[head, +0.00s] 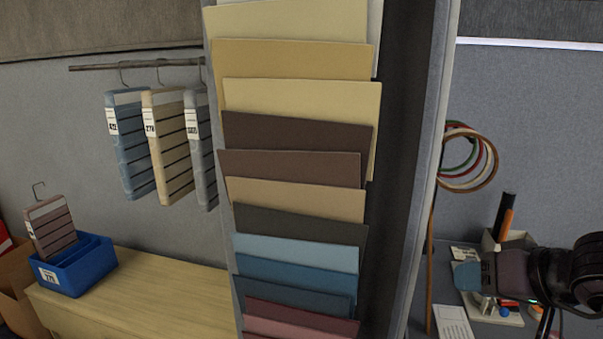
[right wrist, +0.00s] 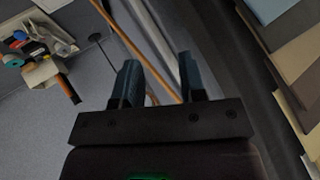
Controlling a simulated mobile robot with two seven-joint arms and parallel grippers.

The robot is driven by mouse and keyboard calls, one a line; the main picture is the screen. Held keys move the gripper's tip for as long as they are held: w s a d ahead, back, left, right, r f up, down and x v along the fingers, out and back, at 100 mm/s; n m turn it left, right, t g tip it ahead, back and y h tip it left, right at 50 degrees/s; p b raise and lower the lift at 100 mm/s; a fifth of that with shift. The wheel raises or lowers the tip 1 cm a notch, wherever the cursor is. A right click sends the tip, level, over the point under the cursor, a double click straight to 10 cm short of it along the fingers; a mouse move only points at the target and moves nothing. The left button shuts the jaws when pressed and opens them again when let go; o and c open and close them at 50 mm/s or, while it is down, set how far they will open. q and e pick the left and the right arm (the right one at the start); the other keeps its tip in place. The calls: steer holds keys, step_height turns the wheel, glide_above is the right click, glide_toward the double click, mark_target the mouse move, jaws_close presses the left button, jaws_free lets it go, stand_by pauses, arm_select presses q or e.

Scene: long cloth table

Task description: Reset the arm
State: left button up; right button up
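My right arm and gripper (head: 468,275) come in at the right edge of the head view, in front of the desk area. In the right wrist view the two blue-grey fingers of the gripper (right wrist: 157,76) stand apart with nothing between them. A thin brown stick and a pale panel edge pass behind the fingers, apart from them. My left arm and gripper are in neither view.
A tall rack of colored sample sheets (head: 293,200) fills the middle. Labelled hanging samples (head: 168,145) hang from a rod at left. A blue bin (head: 75,270) holding a brown sample stands on a wooden cabinet (head: 165,290). Colored rings (head: 470,160) hang at right.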

steer(key=s+a+f+m+y, duration=0.25)
steer(key=f+m+y, duration=0.2)
steer(key=m, duration=0.45)
steer(key=s+a+f+m+y, duration=0.2)
steer(key=a+f+m+y, duration=0.15)
steer(key=m+y, duration=0.45)
steer(key=d+f+m+t+h, duration=0.2)
steer(key=f+m+t+h, duration=0.15)
steer(key=m, duration=0.85)
steer(key=s+d+f+m+t+h, duration=0.1)
steer(key=d+f+m+t+h, duration=0.3)
steer(key=m, duration=0.7)
steer(key=d+f+m+t+h, duration=0.1)
steer(key=f+m+h, duration=0.4)
steer(key=m, duration=0.7)
steer(key=s+f+m+g+h, duration=0.2)
steer(key=s+f+m, duration=0.4)
steer(key=f+m, duration=0.3)
steer(key=s+f+m+g+h, duration=0.3)
steer(key=s+f+m, duration=0.3)
steer(key=f+m, duration=0.3)
steer(key=shift+d+f+g, duration=0.2)
steer(key=shift+g, duration=0.65)
